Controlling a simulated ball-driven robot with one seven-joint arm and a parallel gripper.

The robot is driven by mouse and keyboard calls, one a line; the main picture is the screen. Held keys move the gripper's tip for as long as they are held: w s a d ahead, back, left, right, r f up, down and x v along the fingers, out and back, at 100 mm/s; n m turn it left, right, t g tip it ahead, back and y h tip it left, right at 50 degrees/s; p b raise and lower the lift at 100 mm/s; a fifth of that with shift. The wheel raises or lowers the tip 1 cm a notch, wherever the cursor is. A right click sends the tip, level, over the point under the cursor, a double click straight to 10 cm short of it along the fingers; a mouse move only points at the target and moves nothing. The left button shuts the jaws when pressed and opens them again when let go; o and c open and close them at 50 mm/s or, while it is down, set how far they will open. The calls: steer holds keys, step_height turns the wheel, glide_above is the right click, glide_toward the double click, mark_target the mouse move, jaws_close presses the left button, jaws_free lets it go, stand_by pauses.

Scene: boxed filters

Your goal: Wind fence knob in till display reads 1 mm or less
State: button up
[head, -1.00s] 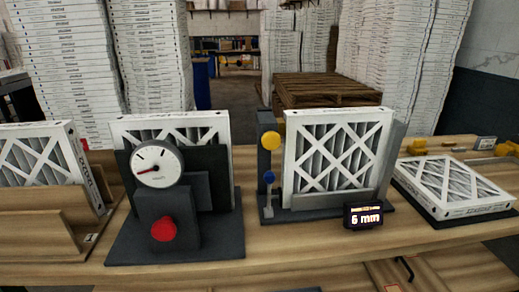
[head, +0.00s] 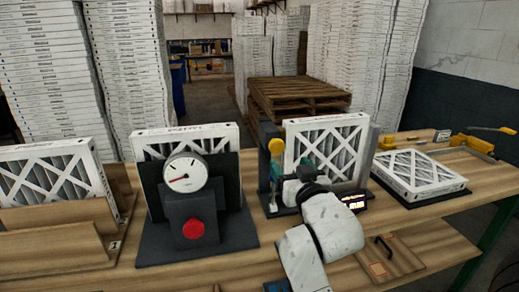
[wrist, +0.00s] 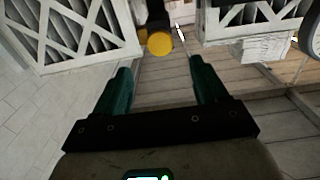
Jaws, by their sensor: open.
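A yellow knob (head: 276,146) is on the dark upright post (head: 267,130) left of a framed filter (head: 328,140). In the wrist view the yellow knob (wrist: 159,43) lies beyond my fingertips, between their lines, and apart from them. My gripper (head: 292,168) is open in front of the post and filter; it also shows in the wrist view (wrist: 163,82), with nothing between its green fingers. The display (head: 355,202) is partly covered by my arm; only "mm" is readable, and its number is hidden. The blue knob lower on the post is hidden now.
A dark gauge stand with a white dial (head: 185,173) and red button (head: 193,229) stands left. Another filter (head: 418,172) lies flat at right. A filter (head: 50,170) sits in a wooden holder at far left. Stacked boxes (head: 45,70) and pallets (head: 295,97) stand behind.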

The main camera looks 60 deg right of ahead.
mark_target(278, 149)
steer(key=p+x, duration=0.2)
steer(key=x, duration=0.8)
steer(key=shift+w, duration=0.1)
steer(key=shift+f, duration=0.1)
steer(key=c, duration=1.1)
steer(key=shift+o, duration=0.2)
